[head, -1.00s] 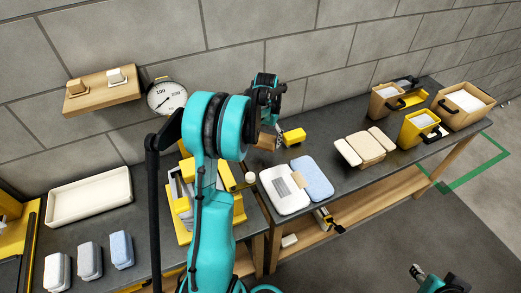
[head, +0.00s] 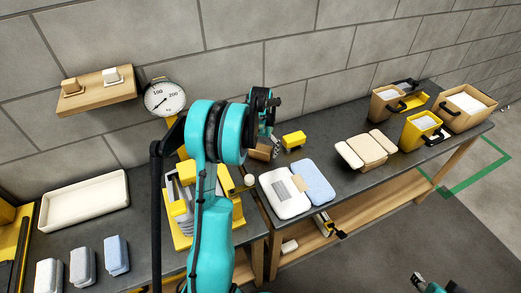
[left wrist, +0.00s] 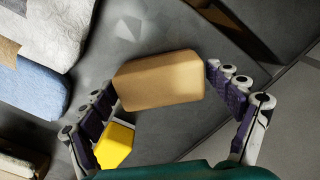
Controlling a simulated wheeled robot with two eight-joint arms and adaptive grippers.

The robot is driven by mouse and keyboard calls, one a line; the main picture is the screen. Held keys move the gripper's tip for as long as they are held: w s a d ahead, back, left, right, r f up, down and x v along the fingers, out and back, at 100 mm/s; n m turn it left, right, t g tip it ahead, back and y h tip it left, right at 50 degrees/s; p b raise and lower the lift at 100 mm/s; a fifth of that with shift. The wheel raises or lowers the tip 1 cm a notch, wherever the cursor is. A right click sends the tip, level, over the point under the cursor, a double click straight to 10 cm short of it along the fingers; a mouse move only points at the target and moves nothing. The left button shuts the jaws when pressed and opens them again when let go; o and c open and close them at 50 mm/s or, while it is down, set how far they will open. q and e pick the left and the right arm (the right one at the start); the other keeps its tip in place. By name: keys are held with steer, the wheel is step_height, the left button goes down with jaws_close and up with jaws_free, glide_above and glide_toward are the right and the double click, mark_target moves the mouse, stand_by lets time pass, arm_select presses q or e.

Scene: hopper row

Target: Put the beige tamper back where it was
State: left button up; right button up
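The beige tamper (head: 262,149) is a tan block over the far table, left of the small yellow block (head: 293,140). In the left wrist view the tamper (left wrist: 160,80) lies between the fingertips of my left gripper (left wrist: 162,79), which meet its two ends; it looks gripped. It appears closer to the camera than the tabletop, but its height is hard to tell. In the head view my left arm partly hides the left gripper (head: 268,128). Part of my right gripper (head: 420,276) shows at the bottom edge, too small to read its fingers.
White and blue pads (head: 284,198) lie right of the left gripper. A yellow rack (head: 178,228) stands behind my left arm. Beige pads (head: 366,149) and yellow and beige hoppers (head: 463,108) are further right. Bare tabletop (head: 330,140) lies between. A dial (head: 165,98) is on the wall.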

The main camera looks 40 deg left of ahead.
mark_target(261, 148)
arm_select(q)
steer(key=shift+r, duration=0.1)
step_height(261, 148, up, 12)
steer(key=p, duration=0.4)
steer(key=s+d+r+m+t, duration=0.1)
steer(key=s+d+r+t, duration=0.15)
steer(key=d+r, duration=0.55)
steer(key=s+d+f+m+t, duration=0.2)
steer(key=s+d+t, duration=0.2)
steer(key=s+d, duration=1.1)
steer(key=d, duration=0.4)
steer(key=shift+s+d+f+m+t, duration=0.15)
steer(key=shift+s+f+m+t, duration=0.15)
steer(key=shift+s+f+t, duration=0.1)
